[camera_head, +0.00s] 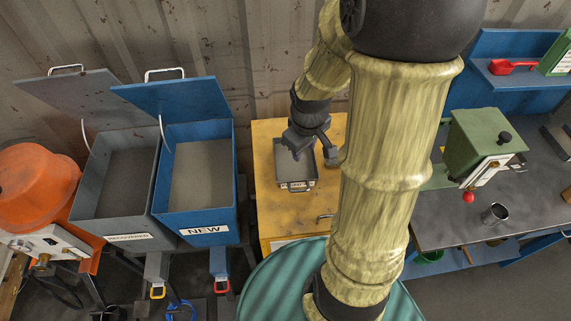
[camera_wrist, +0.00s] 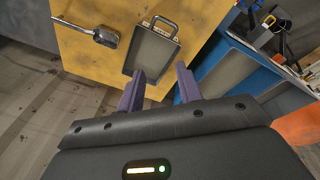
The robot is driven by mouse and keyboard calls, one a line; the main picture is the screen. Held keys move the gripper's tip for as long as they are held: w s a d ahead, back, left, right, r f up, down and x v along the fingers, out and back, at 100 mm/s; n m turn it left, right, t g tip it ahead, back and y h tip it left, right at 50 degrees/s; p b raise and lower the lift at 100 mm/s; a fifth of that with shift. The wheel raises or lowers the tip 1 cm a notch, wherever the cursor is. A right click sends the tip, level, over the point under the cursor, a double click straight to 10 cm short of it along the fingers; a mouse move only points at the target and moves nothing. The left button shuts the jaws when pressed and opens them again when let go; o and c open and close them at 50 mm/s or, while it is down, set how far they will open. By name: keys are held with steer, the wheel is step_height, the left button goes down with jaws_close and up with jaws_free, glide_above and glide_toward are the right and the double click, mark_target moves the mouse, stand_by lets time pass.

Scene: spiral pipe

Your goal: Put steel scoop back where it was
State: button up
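A small steel scoop (camera_wrist: 106,37) lies on the yellow cabinet top (camera_wrist: 190,12) in the wrist view, its handle pointing left. In the head view the scoop (camera_head: 335,157) shows only partly beside my arm, to the right of a grey metal tray. The tray (camera_wrist: 137,50) has a handle and lies close to the scoop; it also shows in the head view (camera_head: 309,180). My gripper (camera_wrist: 160,76) has its two purple fingers apart with nothing between them. It is above the far side of the tray, apart from the scoop.
A blue bin marked NEW (camera_head: 204,229) and a grey bin marked RECOVERED (camera_head: 126,240) stand left of the cabinet, lids raised. An orange machine (camera_head: 38,187) is farther left. A workbench (camera_head: 440,218) with a green box device (camera_head: 483,140) and a metal cup (camera_head: 495,213) is right.

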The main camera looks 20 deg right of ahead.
steer(key=s+a+r+m, duration=0.2)
steer(key=s+a+m, duration=0.2)
steer(key=s+a, duration=0.1)
steer(key=shift+s+a+r+m+t+y, duration=0.15)
steer(key=shift+a+m+t+y, duration=0.15)
steer(key=shift+a, duration=0.6)
steer(key=shift+s, duration=0.1)
